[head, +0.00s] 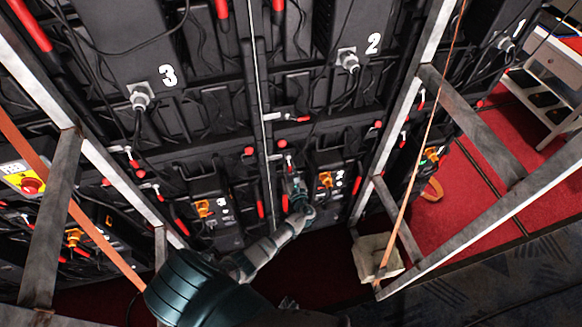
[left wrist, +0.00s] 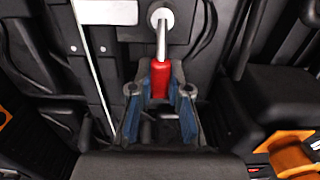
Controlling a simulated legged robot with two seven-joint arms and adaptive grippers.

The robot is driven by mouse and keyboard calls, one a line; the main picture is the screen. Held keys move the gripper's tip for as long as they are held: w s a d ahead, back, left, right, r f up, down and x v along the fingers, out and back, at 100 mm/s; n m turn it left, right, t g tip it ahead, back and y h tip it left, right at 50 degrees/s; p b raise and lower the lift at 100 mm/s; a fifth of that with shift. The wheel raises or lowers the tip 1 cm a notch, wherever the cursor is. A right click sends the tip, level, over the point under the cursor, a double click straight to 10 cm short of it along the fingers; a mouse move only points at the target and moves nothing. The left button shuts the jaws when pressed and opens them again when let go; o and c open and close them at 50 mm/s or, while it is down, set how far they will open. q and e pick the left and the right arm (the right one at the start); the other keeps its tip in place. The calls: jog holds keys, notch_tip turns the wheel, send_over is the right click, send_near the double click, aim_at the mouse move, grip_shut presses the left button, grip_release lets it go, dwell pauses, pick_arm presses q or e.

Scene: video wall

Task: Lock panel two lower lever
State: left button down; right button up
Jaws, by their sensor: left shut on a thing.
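Panel two (head: 395,75) is a black video wall panel marked with a white 2 in the head view. My left gripper (head: 294,188) reaches up to the lower left part of this panel column. In the left wrist view my left gripper (left wrist: 160,100) is shut around a red lever handle (left wrist: 160,72). The lever's metal rod (left wrist: 161,38) runs up from the handle to a round white pivot (left wrist: 161,17). The fingers cover the lower end of the handle. In the head view the held lever is mostly hidden by the gripper.
Panel three (head: 125,65) stands to the left. Metal frame posts (head: 405,110) and orange straps (head: 428,120) cross in front of the wall. Other red levers (head: 260,208) and cables are close by. A pale block (head: 374,258) sits at a frame foot on the right.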

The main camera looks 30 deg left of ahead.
pick_arm(q)
jog(key=shift+s+f, duration=0.2)
jog(key=shift+f, duration=0.1)
jog(key=c, duration=1.1)
grip_release()
jog(key=shift+c, duration=0.2)
jog(key=shift+o, duration=0.2)
jog(key=shift+w+r, duration=0.1)
jog(key=shift+r, duration=0.1)
jog(key=v, duration=1.2)
jog(key=shift+a, duration=0.1)
